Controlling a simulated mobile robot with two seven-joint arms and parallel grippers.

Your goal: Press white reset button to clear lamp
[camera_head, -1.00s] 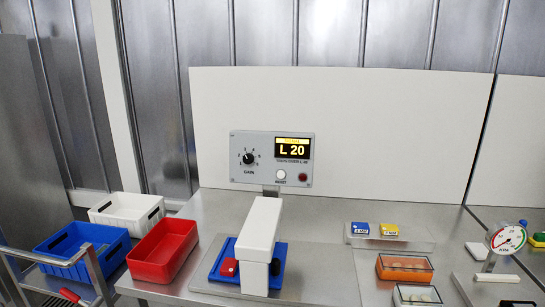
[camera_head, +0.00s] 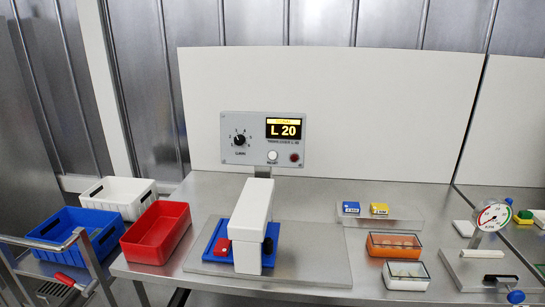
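The white reset button (camera_head: 272,155) sits on the lower part of a grey control box (camera_head: 240,150), which stands on a post at the back of the table. Right of the button is a dark red lamp (camera_head: 294,157), which does not look lit. Above them a display (camera_head: 285,128) reads "L 20" in yellow. A black gain knob (camera_head: 239,140) is on the left of the box. Neither of my grippers shows in the head view. Nothing covers the button.
A white block-shaped device (camera_head: 253,215) on a blue base (camera_head: 218,238) stands before the box. Red (camera_head: 140,248), blue (camera_head: 50,229) and white (camera_head: 133,207) bins are at left. Orange (camera_head: 395,253) and clear (camera_head: 406,284) boxes and a dial gauge (camera_head: 494,217) are at right.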

